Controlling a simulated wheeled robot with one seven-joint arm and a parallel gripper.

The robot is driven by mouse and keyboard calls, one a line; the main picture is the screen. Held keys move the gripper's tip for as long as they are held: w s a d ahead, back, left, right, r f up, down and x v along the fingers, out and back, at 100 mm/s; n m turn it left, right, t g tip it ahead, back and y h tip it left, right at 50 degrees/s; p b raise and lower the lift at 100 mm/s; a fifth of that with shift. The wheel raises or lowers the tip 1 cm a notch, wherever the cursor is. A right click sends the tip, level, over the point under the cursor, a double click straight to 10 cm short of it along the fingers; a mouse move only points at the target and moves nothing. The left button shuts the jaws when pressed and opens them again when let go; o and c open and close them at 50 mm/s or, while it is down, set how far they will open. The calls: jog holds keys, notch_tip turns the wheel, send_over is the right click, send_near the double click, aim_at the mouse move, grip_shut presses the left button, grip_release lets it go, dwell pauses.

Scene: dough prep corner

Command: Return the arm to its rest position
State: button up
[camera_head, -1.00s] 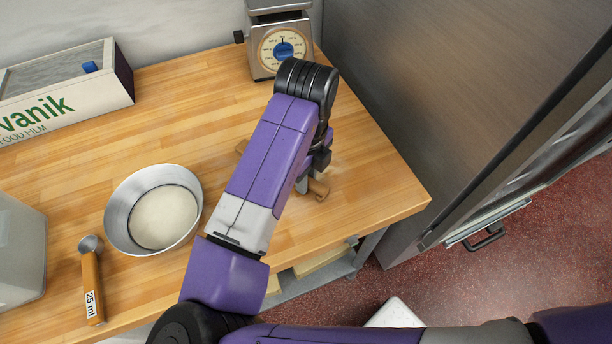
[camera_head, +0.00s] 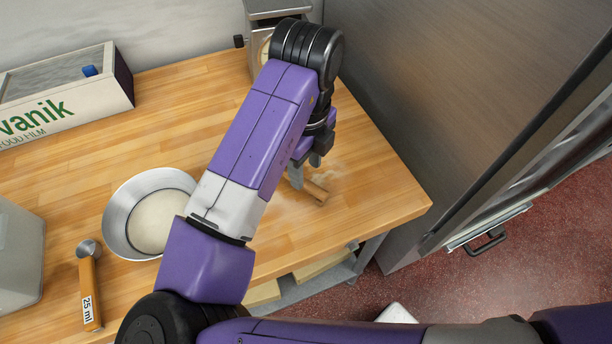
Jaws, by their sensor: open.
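My gripper (camera_head: 306,171) shows past the right side of my purple arm, over the right part of the wooden table (camera_head: 385,190). Its two grey fingers point down and are apart, with nothing seen between them.
A metal bowl (camera_head: 118,224) with pale content stands left of my arm, partly covered by it. A 25 ml scoop (camera_head: 89,290), a food film box (camera_head: 68,108) and a scale (camera_head: 262,10) stand around. A steel cabinet (camera_head: 430,90) borders the table's right side.

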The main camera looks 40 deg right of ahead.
jog(key=shift+r, duration=0.95)
